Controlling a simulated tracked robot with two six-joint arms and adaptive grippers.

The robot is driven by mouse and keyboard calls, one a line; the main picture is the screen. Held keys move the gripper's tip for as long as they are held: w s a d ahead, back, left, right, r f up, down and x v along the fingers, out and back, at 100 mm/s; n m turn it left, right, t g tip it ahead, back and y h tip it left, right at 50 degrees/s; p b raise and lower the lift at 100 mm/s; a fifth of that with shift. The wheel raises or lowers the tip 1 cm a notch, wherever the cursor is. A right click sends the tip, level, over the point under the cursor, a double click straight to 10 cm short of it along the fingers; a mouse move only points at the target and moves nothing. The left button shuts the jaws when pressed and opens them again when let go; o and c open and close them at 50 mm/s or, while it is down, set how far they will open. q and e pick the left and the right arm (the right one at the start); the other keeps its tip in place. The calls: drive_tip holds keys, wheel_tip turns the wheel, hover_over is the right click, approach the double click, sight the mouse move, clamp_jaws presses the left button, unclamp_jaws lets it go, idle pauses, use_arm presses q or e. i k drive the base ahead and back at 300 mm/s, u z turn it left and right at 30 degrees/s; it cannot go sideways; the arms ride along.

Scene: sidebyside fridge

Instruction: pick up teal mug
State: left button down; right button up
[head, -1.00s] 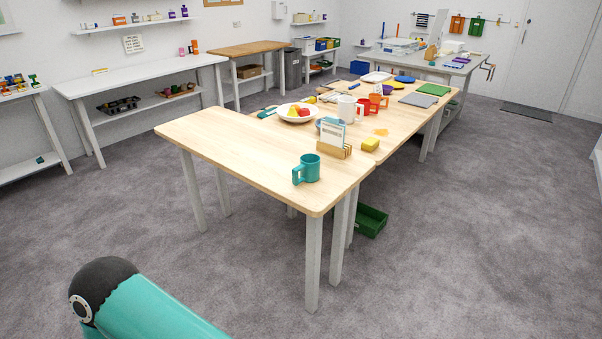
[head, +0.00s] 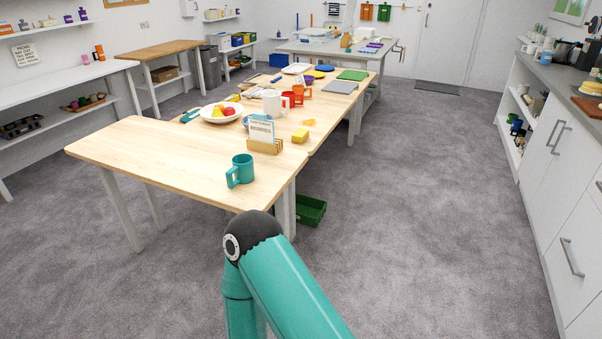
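The teal mug (head: 242,169) stands upright near the front right corner of the light wooden table (head: 150,150), with its handle on the left side. A teal arm link of mine with a dark joint rises in the lower middle of the head view, in front of the table and below the mug. Neither of my grippers is in view. Nothing is touching the mug.
Behind the mug are a wooden holder with a card (head: 264,145), a yellow block (head: 300,135) and a white bowl of fruit (head: 221,112). A green crate (head: 311,211) is on the floor. White cabinets (head: 560,170) line the right. Carpet between is clear.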

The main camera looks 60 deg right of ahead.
sight(243, 167)
drive_tip(key=u, duration=0.3)
drive_tip(key=i, duration=0.15)
drive_tip(key=z, duration=1.55)
drive_tip(key=k, duration=0.85)
drive_tip(key=z, duration=0.15)
drive_tip(key=i, duration=0.9)
drive_tip(key=u, duration=0.2)
drive_tip(key=k, duration=0.9)
drive_tip(key=z, duration=0.2)
drive_tip(key=i, duration=0.7)
